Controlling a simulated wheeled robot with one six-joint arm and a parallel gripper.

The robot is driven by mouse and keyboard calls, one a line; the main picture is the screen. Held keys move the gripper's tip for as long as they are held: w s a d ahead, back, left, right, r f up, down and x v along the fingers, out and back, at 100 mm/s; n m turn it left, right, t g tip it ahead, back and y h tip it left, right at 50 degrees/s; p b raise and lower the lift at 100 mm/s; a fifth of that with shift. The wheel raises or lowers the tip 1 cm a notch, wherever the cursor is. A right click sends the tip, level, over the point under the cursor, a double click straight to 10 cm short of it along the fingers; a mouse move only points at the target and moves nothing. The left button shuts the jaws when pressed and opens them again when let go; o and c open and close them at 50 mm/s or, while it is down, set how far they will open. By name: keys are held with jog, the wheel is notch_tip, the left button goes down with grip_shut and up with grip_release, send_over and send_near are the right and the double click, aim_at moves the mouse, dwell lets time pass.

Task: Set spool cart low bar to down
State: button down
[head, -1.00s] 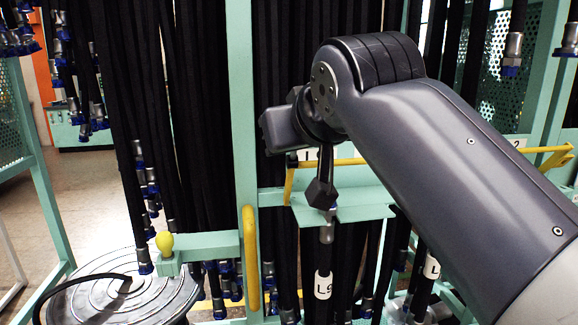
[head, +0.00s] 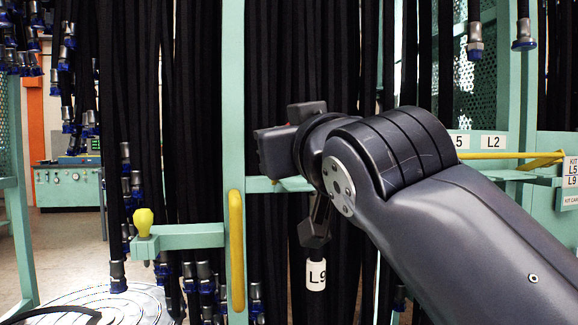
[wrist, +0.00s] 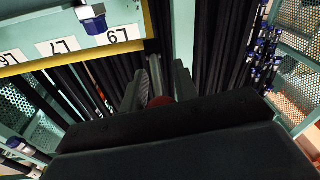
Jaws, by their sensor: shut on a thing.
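A yellow bar (head: 500,155) runs level across the rack at the right of the head view; my arm hides its left part. It also crosses the upper left of the wrist view (wrist: 75,52). A teal arm with a yellow knob (head: 143,222) sticks out left from the post, above a round ringed silver disc (head: 120,300). I cannot tell which of these is the low bar. My gripper (head: 315,238) points down in front of the hoses, left of the yellow bar.
Black hoses (head: 170,130) with blue-capped ends hang close behind and beside my gripper. A teal post (head: 233,100) with a vertical yellow handle (head: 236,250) stands just left. Open floor shows at the far left. Perforated panels (head: 480,85) stand at right.

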jog(key=f+b, duration=0.2)
jog(key=b, duration=0.1)
jog(key=s+f+t+b, duration=0.1)
jog(key=f+b, duration=0.1)
jog(key=b, duration=0.1)
jog(key=f+t+b, duration=0.1)
jog(key=f+b, duration=0.1)
jog(key=b, duration=0.2)
jog(key=shift+s+d+f+y, duration=0.2)
jog(key=shift+s+y, duration=0.1)
jog(key=shift+y, duration=0.1)
jog(key=c, duration=1.1)
grip_release()
